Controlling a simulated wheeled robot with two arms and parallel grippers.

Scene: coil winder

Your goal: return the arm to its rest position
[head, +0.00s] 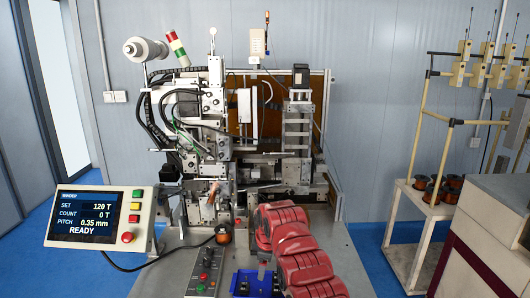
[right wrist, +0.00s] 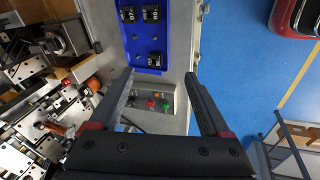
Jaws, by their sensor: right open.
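My right arm (head: 300,262), red with dark joints, reaches in from the bottom of the head view and bends over the front of the machine's bench. My right gripper (right wrist: 157,77) is open in the right wrist view, its two dark fingers wide apart with nothing between them. It is above the bench, over the area of the button box (right wrist: 150,100) and the blue tray (right wrist: 143,45). In the head view the gripper is mostly hidden by the arm. My left arm and gripper are not in view.
The coil winder (head: 215,130) stands behind the arm. The display panel (head: 98,217) reads READY, count 0 T. The blue tray (head: 238,283) holds small black parts. A copper spool (head: 223,236) sits by the machine. At right are a wire rack (head: 428,110) and a cabinet (head: 490,240).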

